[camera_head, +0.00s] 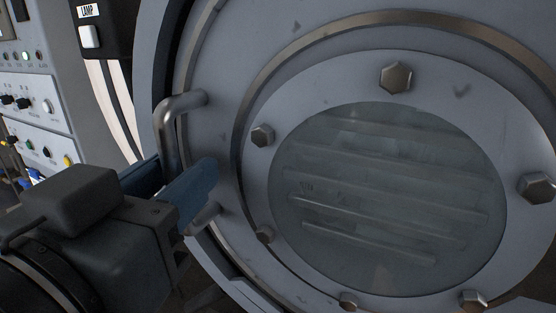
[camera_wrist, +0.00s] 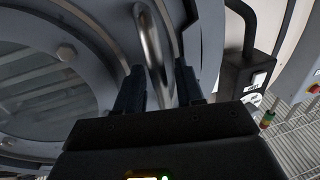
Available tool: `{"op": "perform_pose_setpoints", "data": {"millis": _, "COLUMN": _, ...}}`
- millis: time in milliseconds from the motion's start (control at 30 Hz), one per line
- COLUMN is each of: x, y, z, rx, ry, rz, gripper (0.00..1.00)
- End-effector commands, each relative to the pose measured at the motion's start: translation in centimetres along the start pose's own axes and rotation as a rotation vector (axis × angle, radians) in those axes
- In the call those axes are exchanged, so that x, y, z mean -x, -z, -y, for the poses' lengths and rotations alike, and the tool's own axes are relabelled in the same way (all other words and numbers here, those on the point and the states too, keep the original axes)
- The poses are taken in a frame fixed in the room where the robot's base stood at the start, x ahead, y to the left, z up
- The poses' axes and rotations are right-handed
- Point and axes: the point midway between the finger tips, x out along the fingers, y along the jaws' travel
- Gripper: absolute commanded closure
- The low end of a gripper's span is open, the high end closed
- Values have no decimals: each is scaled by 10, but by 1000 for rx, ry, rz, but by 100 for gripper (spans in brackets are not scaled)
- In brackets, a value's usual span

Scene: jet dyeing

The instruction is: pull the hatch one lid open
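The hatch lid (camera_head: 248,72) is a large round grey metal disc with a bolted glass window, filling most of the head view. It also shows at the left in the wrist view (camera_wrist: 95,30). A bare metal bar handle (camera_head: 167,125) stands out from the lid's left part. In the wrist view the handle (camera_wrist: 155,45) runs down between the two fingers of my gripper (camera_wrist: 160,85). In the head view my gripper (camera_head: 172,178) reaches in from the lower left, and its near finger hides the handle's middle. Whether both fingers press on the handle is unclear.
A control panel (camera_head: 35,105) with knobs and lights stands at the left. A dark box with a LAMP switch (camera_head: 90,36) is mounted left of the hatch. In the wrist view, a grated floor (camera_wrist: 295,135) shows at the lower right.

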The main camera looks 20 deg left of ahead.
Motion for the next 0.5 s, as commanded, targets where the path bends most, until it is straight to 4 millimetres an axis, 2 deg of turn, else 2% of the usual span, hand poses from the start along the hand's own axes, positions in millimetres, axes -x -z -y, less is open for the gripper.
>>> {"op": "perform_pose_setpoints", "data": {"millis": 267, "x": -2, "y": 0, "z": 0, "rx": 0, "ry": -1, "rz": 0, "gripper": 63}}
{"op": "perform_pose_setpoints", "data": {"millis": 500, "x": -2, "y": 0, "z": 0, "rx": 0, "ry": -1, "rz": 0, "gripper": 85}}
